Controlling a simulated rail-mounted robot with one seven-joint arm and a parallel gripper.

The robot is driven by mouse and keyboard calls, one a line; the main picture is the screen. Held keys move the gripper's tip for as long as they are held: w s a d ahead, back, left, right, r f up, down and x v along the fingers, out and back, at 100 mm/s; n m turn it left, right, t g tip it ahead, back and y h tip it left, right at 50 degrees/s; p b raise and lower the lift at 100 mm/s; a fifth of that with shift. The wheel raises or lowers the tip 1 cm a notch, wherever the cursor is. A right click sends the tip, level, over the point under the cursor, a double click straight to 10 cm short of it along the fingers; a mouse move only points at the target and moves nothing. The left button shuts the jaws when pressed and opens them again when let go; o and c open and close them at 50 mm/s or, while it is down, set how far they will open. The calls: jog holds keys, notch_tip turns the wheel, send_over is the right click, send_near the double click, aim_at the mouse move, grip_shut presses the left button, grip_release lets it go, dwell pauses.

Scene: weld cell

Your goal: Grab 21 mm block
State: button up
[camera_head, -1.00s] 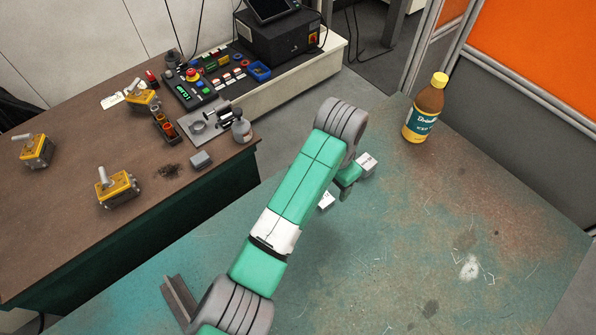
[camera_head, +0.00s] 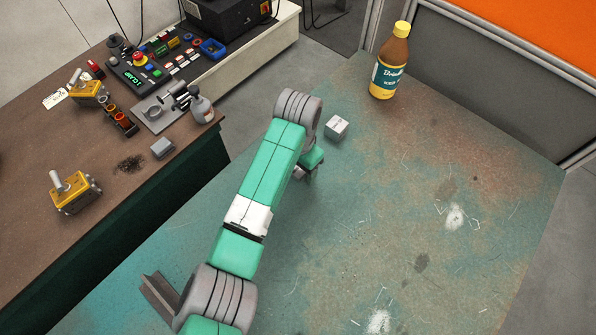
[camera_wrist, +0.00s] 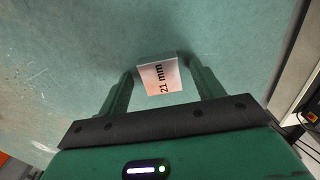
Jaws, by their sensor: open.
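The 21 mm block (camera_wrist: 157,82) is a pale block with "21 mm" printed on its top face, seen in the wrist view. My gripper (camera_wrist: 158,68) is open, with one finger on either side of this block. Small gaps seem to show between the block and the fingers; I cannot tell how low the fingertips are. In the head view my gripper (camera_head: 312,172) is over the green worktable (camera_head: 400,210). A small white patch (camera_head: 299,172) beside it is probably this block, mostly hidden by my arm.
Another pale block (camera_head: 337,127) sits just beyond my gripper, its label unreadable. A brown bottle (camera_head: 390,65) with a yellow cap stands at the table's far edge. A metal angle piece (camera_head: 160,298) lies near left. The table's right side is clear.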

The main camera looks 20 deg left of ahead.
jog(key=shift+r, duration=0.15)
jog(key=c, duration=1.1)
